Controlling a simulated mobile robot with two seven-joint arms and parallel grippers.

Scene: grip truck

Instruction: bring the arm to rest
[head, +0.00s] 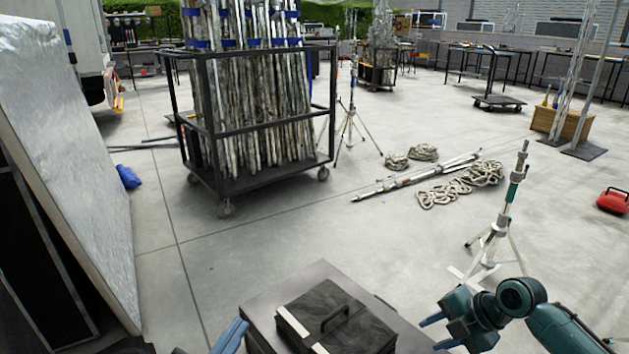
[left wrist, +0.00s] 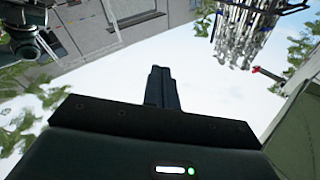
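My left gripper (head: 231,336) shows only as blue fingers at the bottom edge of the head view, left of a dark case; the rest of that arm is out of frame. In the left wrist view the left fingers (left wrist: 163,86) lie together with nothing visible between them. My right gripper (head: 437,332) is right of the case, its two fingers pointing left and standing apart, with nothing between them. The teal right arm comes in from the lower right.
The black case (head: 335,318) with a handle lies on a grey surface (head: 262,300) between my grippers. A stand (head: 497,225) rises close behind the right arm. A pole cart (head: 250,180), rope (head: 484,174) and a silver panel (head: 75,170) stand farther off. Open floor lies between.

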